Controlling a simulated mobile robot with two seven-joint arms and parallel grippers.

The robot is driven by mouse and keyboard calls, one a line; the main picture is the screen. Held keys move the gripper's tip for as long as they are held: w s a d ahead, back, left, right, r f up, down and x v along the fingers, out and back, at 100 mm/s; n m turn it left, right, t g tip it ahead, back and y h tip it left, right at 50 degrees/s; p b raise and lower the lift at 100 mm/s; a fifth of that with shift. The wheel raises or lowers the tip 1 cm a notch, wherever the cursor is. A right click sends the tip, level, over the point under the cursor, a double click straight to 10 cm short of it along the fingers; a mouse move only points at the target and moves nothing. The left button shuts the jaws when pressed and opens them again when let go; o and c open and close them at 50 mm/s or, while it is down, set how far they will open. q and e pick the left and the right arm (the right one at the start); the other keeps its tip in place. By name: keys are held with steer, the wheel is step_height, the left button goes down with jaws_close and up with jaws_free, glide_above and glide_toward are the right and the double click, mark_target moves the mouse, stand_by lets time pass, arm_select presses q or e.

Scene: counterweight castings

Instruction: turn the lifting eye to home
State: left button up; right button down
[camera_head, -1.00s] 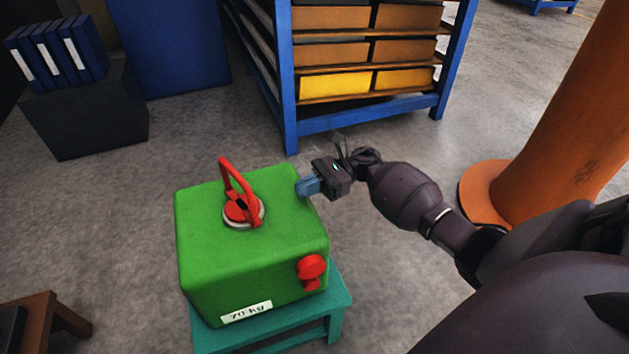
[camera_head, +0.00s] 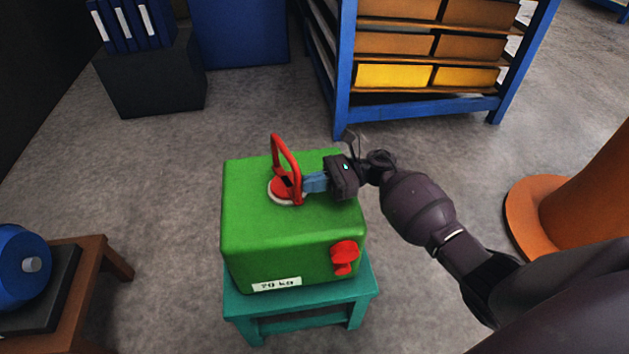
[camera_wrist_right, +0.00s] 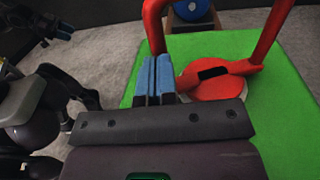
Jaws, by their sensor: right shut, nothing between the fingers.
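The red lifting eye (camera_head: 287,166) stands on a round base with a pale ring on top of the green casting (camera_head: 265,233). Its loop stands upright. In the right wrist view the eye (camera_wrist_right: 215,82) rises just beyond the blue fingers, with one leg of the loop right behind them. My right gripper (camera_head: 306,183) is shut and empty, its fingertips at the right side of the eye. In the right wrist view its blue fingers (camera_wrist_right: 154,75) are together; I cannot tell whether they touch the loop. My left gripper is not in the head view.
The casting, with a red knob (camera_head: 344,257) and a 70 kg label, sits on a teal stool (camera_head: 300,304). A blue rack (camera_head: 420,118) stands behind, an orange column (camera_head: 570,195) at right. A brown table (camera_head: 85,285) with a blue round object (camera_head: 22,268) is at left.

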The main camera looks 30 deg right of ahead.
steer(key=shift+s+a+m+t, duration=0.15)
steer(key=shift+m+t, duration=0.15)
steer(key=shift+t, duration=0.2)
steer(key=shift+a+t, duration=0.15)
steer(key=shift+t, duration=0.15)
